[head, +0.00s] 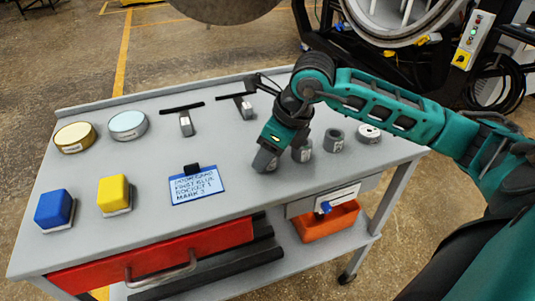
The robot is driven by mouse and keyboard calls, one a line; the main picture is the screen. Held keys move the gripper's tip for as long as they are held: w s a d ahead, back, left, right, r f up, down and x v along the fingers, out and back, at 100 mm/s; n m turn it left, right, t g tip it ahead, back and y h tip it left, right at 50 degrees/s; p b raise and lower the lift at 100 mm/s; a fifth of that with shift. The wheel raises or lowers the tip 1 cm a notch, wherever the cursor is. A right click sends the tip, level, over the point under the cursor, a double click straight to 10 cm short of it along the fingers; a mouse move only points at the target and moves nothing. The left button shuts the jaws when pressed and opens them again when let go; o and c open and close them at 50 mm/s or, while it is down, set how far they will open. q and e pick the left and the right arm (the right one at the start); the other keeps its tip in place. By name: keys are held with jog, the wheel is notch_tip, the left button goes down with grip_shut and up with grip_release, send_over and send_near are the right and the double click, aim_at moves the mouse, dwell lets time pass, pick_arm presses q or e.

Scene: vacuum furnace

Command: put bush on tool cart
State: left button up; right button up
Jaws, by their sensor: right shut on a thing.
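The tool cart (240,185) has a grey top and fills the middle of the head view. My right gripper (269,148) points down over the cart top, right of its middle. It is shut on a grey bush (265,161), partly hidden by the fingers. I cannot tell whether this bush touches the top or hangs just above it. Right of it stand another grey bush (302,153), a grey ring-shaped bush (334,140) and a pale disc with a hole (369,133). My left gripper is not in view.
A blue card (197,186) lies left of the gripper. A blue block (55,209), a yellow block (114,194) and two round tins (75,137) (128,125) stand at the left. Slotted tools lie behind. An orange bin (326,221) is below. The furnace (400,20) is behind.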

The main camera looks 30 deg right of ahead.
jog(key=shift+f, duration=0.4)
jog(key=shift+r, duration=0.1)
jog(key=o, duration=1.3)
